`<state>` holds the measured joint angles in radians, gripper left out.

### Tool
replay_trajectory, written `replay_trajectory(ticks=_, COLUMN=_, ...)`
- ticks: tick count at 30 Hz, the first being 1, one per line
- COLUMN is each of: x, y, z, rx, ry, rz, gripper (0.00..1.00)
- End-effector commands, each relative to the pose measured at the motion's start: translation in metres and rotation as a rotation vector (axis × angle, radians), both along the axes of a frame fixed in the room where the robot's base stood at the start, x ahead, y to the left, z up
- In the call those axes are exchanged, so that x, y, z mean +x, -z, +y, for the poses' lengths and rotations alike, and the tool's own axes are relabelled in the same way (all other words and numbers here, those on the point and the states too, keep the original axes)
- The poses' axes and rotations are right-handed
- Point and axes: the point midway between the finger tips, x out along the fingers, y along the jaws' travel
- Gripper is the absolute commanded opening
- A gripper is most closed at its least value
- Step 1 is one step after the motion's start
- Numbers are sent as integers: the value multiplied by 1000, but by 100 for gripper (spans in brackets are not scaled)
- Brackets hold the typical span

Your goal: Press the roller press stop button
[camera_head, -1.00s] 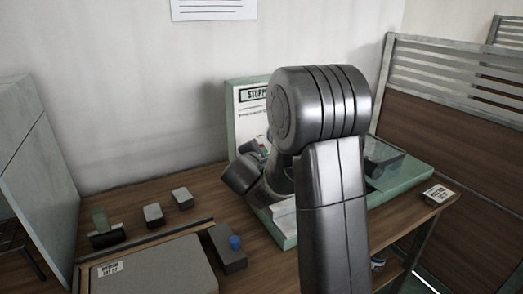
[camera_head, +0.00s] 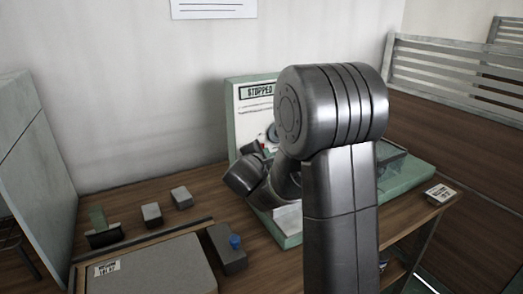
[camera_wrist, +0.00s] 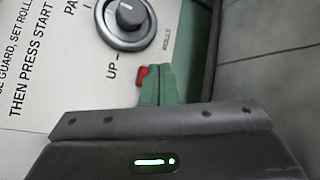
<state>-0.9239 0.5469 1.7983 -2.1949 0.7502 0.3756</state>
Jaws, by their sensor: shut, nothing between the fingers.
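The press's upright panel (camera_head: 247,112) stands against the wall in the head view, with a sign (camera_head: 260,91) reading STOPPED. In the wrist view, the white panel face (camera_wrist: 60,60) carries a dark round dial (camera_wrist: 128,18) marked UP and PA. A small red button (camera_wrist: 142,73) shows below the dial, partly covered by my gripper's fingertips. My gripper (camera_wrist: 154,72) is shut and empty, its green fingers together right beside the red button; I cannot tell whether they touch it. In the head view my arm hides much of the press.
The press's green base (camera_head: 405,180) extends right on the wooden table, with a small labelled block (camera_head: 440,192) at the table edge. A board (camera_head: 150,268), a grey block with a blue knob (camera_head: 228,252) and small blocks (camera_head: 181,197) lie left. A slatted partition (camera_head: 450,70) stands right.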

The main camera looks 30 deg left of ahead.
Motion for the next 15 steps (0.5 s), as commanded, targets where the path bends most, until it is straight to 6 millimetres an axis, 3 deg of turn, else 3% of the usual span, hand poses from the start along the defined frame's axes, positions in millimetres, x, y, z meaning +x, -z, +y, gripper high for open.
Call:
replay_trajectory(ticks=5, x=-1, y=1, z=-3, rx=0, ry=1, rz=-1, gripper=0)
replay_trajectory(ticks=15, x=-16, y=3, z=-33, rx=2, ry=2, rz=-1, gripper=0)
